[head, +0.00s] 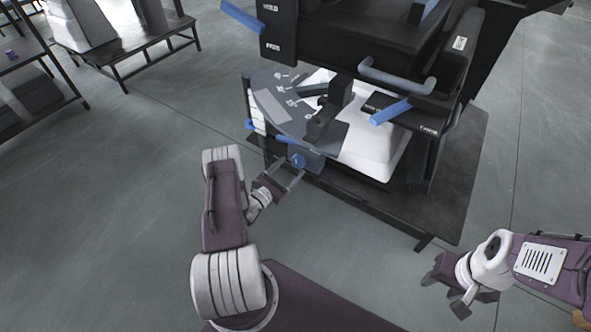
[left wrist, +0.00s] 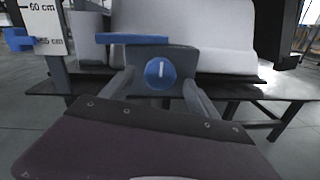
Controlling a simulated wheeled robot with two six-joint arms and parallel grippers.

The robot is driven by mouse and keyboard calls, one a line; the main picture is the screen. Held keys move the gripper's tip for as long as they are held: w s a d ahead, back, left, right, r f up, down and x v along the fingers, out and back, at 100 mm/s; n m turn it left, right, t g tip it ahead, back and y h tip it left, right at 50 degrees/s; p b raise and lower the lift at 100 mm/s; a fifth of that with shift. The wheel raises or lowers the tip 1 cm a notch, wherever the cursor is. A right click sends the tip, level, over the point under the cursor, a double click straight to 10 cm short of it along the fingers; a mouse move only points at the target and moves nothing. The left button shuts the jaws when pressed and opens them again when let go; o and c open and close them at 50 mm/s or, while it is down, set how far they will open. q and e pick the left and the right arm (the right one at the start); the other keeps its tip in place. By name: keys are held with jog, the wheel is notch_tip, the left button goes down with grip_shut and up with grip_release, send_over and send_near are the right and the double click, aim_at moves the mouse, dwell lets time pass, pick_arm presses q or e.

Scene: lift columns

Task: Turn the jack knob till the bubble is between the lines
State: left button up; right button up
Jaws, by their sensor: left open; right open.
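The jack knob (head: 298,160) is a round blue knob with a white line on the front of a dark block under the machine. In the left wrist view the knob (left wrist: 160,73) faces me, its white line close to upright. My left gripper (head: 287,177) is open in front of it; in the left wrist view its fingers (left wrist: 157,88) stand to the left and right of the knob. I cannot tell whether they touch it. My right gripper (head: 452,285) is open and empty, low at the right, away from the machine. I cannot make out a bubble or its lines.
A blue bar (left wrist: 132,38) lies just above the knob block. A scale marked in cm (left wrist: 45,25) stands at the left. The dark machine (head: 360,45) with blue handles rises above a low black platform (head: 455,190).

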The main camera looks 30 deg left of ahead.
aim_at(296, 163)
pick_arm(q)
jog(key=shift+w+d+f+b, duration=0.15)
jog(key=shift+w+b, duration=0.25)
jog(key=shift+w, duration=0.85)
jog(key=shift+w+d, duration=0.1)
jog(key=shift+w, duration=0.15)
jog(key=c, duration=1.4)
pick_arm(e)
jog(key=shift+f, duration=0.75)
pick_arm(q)
jog(key=shift+n, duration=0.3)
